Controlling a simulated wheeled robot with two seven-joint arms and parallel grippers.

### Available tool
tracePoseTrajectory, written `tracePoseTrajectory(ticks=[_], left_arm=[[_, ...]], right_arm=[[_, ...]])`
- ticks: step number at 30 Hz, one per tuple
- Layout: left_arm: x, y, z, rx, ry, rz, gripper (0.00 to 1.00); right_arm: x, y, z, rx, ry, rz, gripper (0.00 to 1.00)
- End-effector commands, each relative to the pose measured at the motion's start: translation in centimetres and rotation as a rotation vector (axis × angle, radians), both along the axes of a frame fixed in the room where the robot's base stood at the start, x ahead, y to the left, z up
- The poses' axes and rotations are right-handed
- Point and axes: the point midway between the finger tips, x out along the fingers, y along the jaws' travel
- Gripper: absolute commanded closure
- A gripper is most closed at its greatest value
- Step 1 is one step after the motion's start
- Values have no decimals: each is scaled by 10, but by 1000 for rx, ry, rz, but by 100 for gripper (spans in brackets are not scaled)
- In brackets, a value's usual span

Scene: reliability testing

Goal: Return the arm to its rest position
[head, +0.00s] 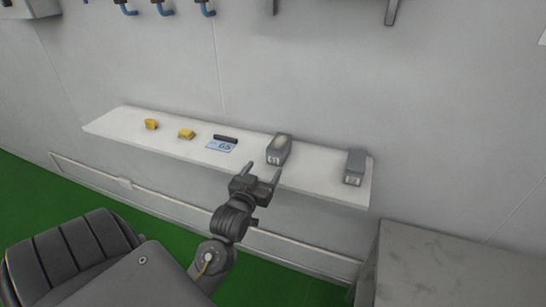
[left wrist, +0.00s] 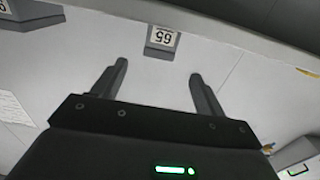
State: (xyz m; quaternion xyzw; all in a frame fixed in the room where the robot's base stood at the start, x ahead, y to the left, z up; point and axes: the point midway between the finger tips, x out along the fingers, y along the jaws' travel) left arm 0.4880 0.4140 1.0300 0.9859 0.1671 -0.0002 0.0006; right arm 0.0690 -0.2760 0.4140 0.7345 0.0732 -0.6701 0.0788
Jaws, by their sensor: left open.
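My left arm comes up from the bottom of the head view, and its gripper (head: 262,172) is in front of the shelf's front edge. Its two fingers are spread apart with nothing between them. In the left wrist view the same gripper (left wrist: 159,72) shows both fingers apart and empty. A grey box with a number label (head: 278,150) stands on the shelf just beyond the fingertips in the head view. A labelled grey box (left wrist: 162,40) also shows ahead of the fingers in the left wrist view, apart from them. My right gripper is not in view.
The white wall shelf (head: 330,187) also holds two yellow pieces (head: 151,124) (head: 186,134), a dark bar (head: 226,139), a blue-white card (head: 221,147) and a second grey box (head: 355,166). A grey surface (head: 450,270) stands at lower right. Blue-handled hooks (head: 163,9) hang above. Green floor lies below.

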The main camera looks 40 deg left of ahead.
Motion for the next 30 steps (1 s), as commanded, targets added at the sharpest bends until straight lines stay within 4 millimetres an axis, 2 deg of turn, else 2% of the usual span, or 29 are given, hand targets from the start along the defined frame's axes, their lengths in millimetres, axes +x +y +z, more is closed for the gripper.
tracePoseTrajectory(ticks=[8,11,14,18,21,25,30], left_arm=[[0,-1,-2,-1,8,-3,27],[-5,-13,-18,-12,78,-30,27],[-23,-39,-55,-37,246,-90,27],[-73,-87,-118,-70,568,-199,27],[-110,-112,-148,-81,755,-259,27],[-155,-135,-173,-86,946,-318,27],[-211,-157,-192,-81,1158,-382,27]], right_arm=[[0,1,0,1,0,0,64],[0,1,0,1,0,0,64],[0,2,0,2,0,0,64],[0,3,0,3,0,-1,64],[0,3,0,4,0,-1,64],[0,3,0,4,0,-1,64],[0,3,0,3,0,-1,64]])
